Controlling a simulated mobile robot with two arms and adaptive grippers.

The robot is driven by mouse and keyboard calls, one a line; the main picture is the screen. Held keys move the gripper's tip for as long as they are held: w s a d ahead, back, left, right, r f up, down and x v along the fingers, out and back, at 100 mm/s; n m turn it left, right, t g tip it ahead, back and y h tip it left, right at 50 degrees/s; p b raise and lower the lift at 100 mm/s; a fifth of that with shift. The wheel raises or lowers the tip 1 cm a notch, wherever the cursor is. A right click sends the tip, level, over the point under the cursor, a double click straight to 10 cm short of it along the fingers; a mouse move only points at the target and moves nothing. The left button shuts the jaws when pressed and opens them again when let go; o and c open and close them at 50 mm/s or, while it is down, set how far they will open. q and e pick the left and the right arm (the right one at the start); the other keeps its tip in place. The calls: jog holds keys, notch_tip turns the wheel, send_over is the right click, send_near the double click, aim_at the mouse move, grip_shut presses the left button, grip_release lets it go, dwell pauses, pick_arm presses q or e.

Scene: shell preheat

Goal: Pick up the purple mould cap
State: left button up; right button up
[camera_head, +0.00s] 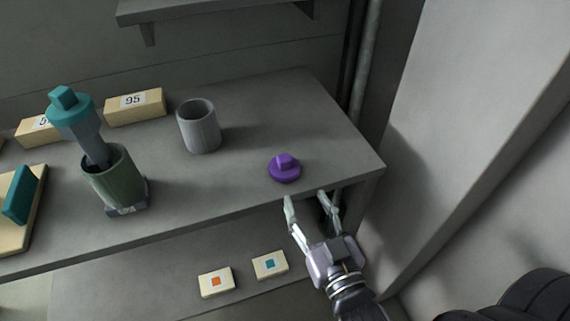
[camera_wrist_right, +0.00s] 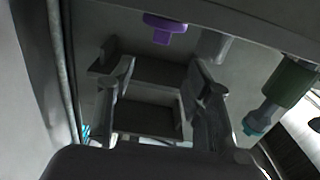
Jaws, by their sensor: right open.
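The purple mould cap (camera_head: 285,168) lies on the grey table near its front right corner, a round disc with a raised block on top. It also shows in the right wrist view (camera_wrist_right: 165,27), at the top and beyond the fingers. My right gripper (camera_head: 311,197) is open and empty at the table's front edge, just below and right of the cap in the head view. Its two fingers (camera_wrist_right: 157,75) are spread apart in the right wrist view, and neither touches the cap. My left gripper is not in view.
A grey cup (camera_head: 198,126) stands left of the cap. Farther left, a green holder (camera_head: 117,182) carries a teal-capped grey piece (camera_head: 74,117). A "95" block (camera_head: 134,107) sits behind. A lower shelf holds two small marked blocks (camera_head: 216,282). A wall (camera_head: 430,110) rises at right.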

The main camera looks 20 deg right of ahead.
aim_at(286, 163)
jog(key=w+p, duration=0.1)
jog(key=w, duration=0.8)
jog(key=w+p, duration=0.1)
jog(key=w, duration=0.3)
jog(key=shift+w+a+p, duration=0.25)
jog(key=shift+w+p, duration=0.1)
jog(key=shift+s, duration=0.1)
jog(key=shift+c, duration=0.4)
grip_shut()
